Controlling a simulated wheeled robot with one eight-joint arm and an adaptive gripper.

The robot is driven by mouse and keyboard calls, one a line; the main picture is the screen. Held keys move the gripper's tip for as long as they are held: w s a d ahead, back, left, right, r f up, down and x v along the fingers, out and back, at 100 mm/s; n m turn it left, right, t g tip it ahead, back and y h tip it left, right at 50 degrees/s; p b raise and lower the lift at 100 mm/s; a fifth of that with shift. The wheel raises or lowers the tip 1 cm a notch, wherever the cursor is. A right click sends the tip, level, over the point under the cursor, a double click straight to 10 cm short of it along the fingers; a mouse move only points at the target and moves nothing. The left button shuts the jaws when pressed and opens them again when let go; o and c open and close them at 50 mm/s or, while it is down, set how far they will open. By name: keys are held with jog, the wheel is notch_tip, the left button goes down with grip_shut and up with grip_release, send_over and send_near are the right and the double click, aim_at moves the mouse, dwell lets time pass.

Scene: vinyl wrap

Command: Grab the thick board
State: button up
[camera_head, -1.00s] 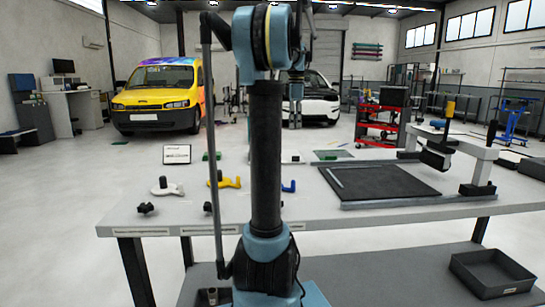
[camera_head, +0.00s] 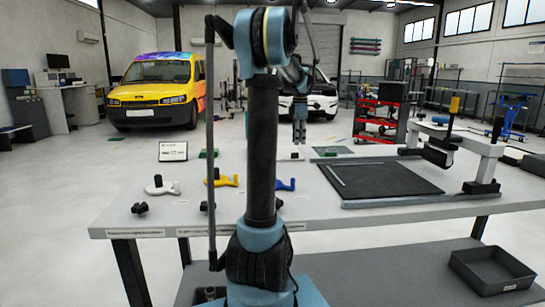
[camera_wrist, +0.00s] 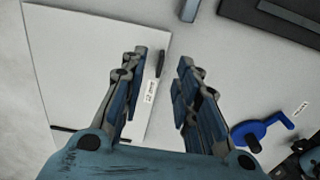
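In the wrist view a pale flat panel (camera_wrist: 85,75) lies left of centre, with dark strips at its edges. A small label (camera_wrist: 151,91) shows near its right edge, between my fingers. The print is too small to read surely, and I cannot tell the panel's thickness. My gripper (camera_wrist: 165,65) is open and empty, its left finger over the panel and its right finger over the grey tabletop. In the head view my gripper (camera_head: 299,138) points down over the back of the table. My arm hides part of the table there.
A blue handled piece (camera_wrist: 262,130) lies right of my gripper. White (camera_head: 163,186) and yellow (camera_head: 221,180) pieces stand left on the worktable (camera_head: 330,212). A dark mat (camera_head: 385,180) and a frame (camera_head: 485,160) are at the right. A grey bin (camera_head: 493,272) sits on the lower shelf.

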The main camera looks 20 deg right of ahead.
jog(key=shift+s+f, duration=0.15)
jog(key=shift+f, duration=3.05)
grip_shut()
